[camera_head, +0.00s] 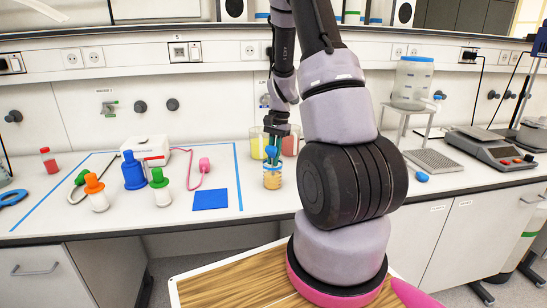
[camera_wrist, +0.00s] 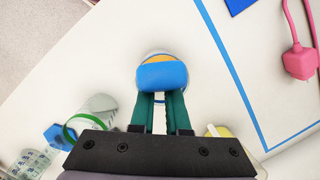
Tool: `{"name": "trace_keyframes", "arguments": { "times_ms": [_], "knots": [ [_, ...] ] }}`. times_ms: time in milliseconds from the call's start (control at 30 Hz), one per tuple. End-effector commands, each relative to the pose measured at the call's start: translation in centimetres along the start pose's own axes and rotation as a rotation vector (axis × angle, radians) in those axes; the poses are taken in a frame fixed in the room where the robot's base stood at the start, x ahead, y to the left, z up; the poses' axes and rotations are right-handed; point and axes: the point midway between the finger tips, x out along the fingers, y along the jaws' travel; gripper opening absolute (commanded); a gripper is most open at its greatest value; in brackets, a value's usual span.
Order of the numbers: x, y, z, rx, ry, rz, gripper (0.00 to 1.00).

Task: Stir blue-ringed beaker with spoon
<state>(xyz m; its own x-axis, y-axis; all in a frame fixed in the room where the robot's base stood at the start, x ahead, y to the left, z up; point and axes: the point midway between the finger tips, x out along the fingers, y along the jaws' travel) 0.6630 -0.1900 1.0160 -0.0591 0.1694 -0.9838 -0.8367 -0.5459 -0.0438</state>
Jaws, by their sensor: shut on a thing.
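My gripper (camera_head: 272,138) points down over the bench with its teal fingers closed on a blue piece, the handle of the spoon (camera_wrist: 163,75). The spoon also shows in the head view (camera_head: 271,153); its lower end cannot be made out. Directly below is a small clear beaker (camera_head: 272,181) with orange-yellow contents and a blue band near its top. In the wrist view the spoon covers most of this beaker (camera_wrist: 155,55), so I cannot tell how deep the spoon reaches or whether it touches the wall.
A yellow beaker (camera_head: 257,143) and a red one (camera_head: 290,146) stand close behind. To the left are bottles with blue (camera_head: 133,172), green (camera_head: 160,186) and orange (camera_head: 96,192) tops, and a blue mat (camera_head: 210,199). Scales (camera_head: 490,148) stand right.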

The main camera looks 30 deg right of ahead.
Motion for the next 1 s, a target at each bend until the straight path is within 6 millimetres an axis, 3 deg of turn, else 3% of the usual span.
{"name": "trace_keyframes", "arguments": {
  "times_ms": [67, 133, 200, 567, 1000],
  "knots": [
    [-0.1, -0.1, -1.2, 0.005, 0.002, 0.000, 0.00],
    [0.0, -0.9, -0.7, -0.001, 0.000, 0.001, 0.00],
    [0.0, -0.5, 0.0, 0.004, 0.000, 0.000, 0.00],
    [-0.1, 0.0, -0.2, 0.003, 0.002, -0.001, 0.00],
    [-4.2, -0.2, 0.5, 0.003, 0.003, -0.002, 0.00]
  ]
}}
